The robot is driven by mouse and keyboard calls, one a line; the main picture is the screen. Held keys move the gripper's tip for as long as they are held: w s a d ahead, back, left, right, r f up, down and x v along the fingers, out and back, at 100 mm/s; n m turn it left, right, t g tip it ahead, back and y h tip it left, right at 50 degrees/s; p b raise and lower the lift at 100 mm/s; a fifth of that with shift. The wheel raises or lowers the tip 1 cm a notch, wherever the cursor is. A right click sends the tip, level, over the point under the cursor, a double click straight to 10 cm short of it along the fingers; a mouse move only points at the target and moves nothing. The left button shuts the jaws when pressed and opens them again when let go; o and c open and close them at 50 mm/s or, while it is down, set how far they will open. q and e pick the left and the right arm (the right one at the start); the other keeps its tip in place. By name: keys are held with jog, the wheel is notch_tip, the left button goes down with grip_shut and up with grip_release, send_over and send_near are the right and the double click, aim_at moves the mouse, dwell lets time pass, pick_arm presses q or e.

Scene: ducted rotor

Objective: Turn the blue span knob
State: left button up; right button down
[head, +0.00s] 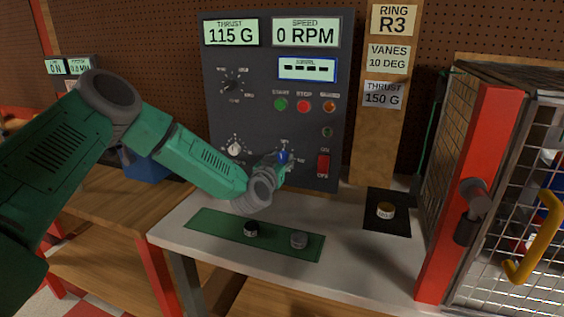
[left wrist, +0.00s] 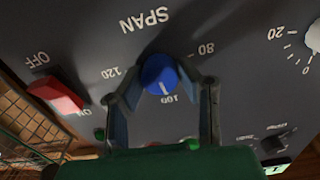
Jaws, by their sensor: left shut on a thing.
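The blue span knob (head: 284,157) is on the lower part of the dark control panel (head: 222,120). In the left wrist view the blue knob (left wrist: 159,74) sits between my left gripper's fingers, with its white pointer line toward the 100 mark. The word SPAN and the marks 80, 100 and 120 surround it. My left gripper (head: 282,164) is shut on the knob, with a finger on each side (left wrist: 162,90). The gripper partly hides the knob in the head view. My right gripper is not in view.
The panel displays read 115 G and 0 RPM. A red switch (head: 323,166) is right of the knob and a white knob (head: 234,149) is left. A green mat (head: 207,222) with two small weights lies on the bench below. A mesh cage (head: 516,190) stands at right.

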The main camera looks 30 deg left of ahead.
pick_arm(q)
jog(key=n+b, duration=0.1)
jog(key=n, duration=0.1)
jog(key=n+b, duration=0.1)
jog(key=n, duration=0.1)
jog(key=n+b, duration=0.1)
jog(key=n, duration=0.1)
jog(key=shift+a+f+b, duration=0.1)
jog(key=shift+f+b, duration=0.2)
jog(key=shift+b, duration=0.1)
jog(key=n+b, duration=0.2)
jog(key=n, duration=0.1)
jog(key=shift+n, duration=0.4)
jog(key=shift+n+b, duration=1.45)
jog(key=shift+n, duration=0.25)
jog(key=o, duration=1.1)
jog(key=shift+s, duration=0.1)
jog(key=shift+a, duration=0.1)
jog(key=shift+r, duration=0.1)
